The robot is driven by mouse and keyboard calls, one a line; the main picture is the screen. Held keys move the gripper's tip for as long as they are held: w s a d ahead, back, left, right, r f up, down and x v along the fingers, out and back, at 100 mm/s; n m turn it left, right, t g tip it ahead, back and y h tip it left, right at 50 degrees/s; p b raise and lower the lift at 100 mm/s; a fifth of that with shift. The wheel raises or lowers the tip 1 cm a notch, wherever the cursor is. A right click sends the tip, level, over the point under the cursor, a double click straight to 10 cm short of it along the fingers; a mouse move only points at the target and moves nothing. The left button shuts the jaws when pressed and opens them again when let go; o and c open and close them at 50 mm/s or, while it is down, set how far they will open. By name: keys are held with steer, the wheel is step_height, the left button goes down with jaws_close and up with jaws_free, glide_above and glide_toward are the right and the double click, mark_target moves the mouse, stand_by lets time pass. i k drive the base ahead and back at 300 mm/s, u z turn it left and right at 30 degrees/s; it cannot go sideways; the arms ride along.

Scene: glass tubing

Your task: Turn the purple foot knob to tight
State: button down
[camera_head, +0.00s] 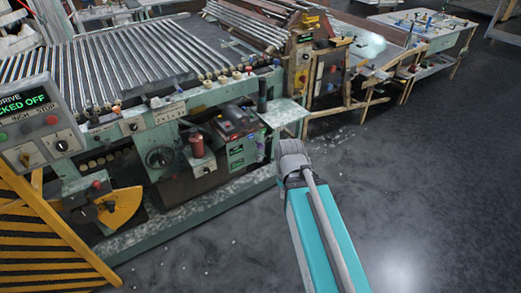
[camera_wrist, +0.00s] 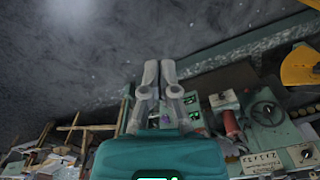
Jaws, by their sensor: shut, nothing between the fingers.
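My gripper (camera_wrist: 160,67) is in the middle of the wrist view, its two grey fingers close together, shut and empty. The grey floor lies behind the fingertips. In the head view my arm reaches toward the right end of the machine's front, and the fingers cannot be made out there. The low front of the green machine (camera_head: 215,218) holds a dark unit with a green-lit panel (camera_head: 236,156). That panel also shows in the wrist view (camera_wrist: 193,112), beside the fingers, and the fingers appear apart from it.
A red-brown cylinder (camera_head: 197,146) and a round dial (camera_head: 159,157) are on the machine front. A yellow quadrant plate (camera_head: 120,211) and a yellow striped guard (camera_head: 40,235) stand at left. Wooden trestles (camera_head: 345,103) stand at back right. The floor (camera_head: 430,180) at right is clear.

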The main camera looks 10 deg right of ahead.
mark_target(259, 145)
steer(key=k, duration=1.35)
steer(key=z, duration=0.5)
steer(key=i, duration=1.75)
steer(key=u, duration=0.75)
